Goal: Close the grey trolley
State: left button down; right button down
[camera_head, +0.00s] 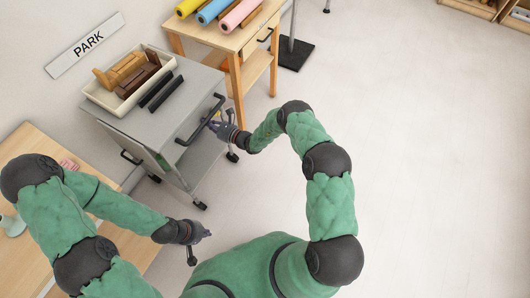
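The grey trolley (180,97) stands against the wall at the left, with a flat grey top. A dark bar handle (203,120) runs along its front side, and a grey panel or shelf (203,158) shows below it. How far the front stands open is hard to tell. My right gripper (217,122) is at the handle's lower part; I cannot tell whether it touches or grips it. My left gripper (206,234) is apart from the trolley, low in the picture, over the floor. Its fingers are too small to read.
A cream tray (117,104) with brown wooden pieces and two dark bars (160,92) lie on the trolley top. A wooden table (232,40) with coloured rolls stands behind it, another wooden table (45,145) at the left. Floor at the right is clear.

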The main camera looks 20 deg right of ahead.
jog(key=b+x, duration=0.1)
jog(key=x, duration=0.3)
jog(key=shift+r+b, duration=0.1)
jog(key=shift+b, duration=0.2)
jog(key=shift+r, duration=0.15)
jog(key=shift+w, duration=0.1)
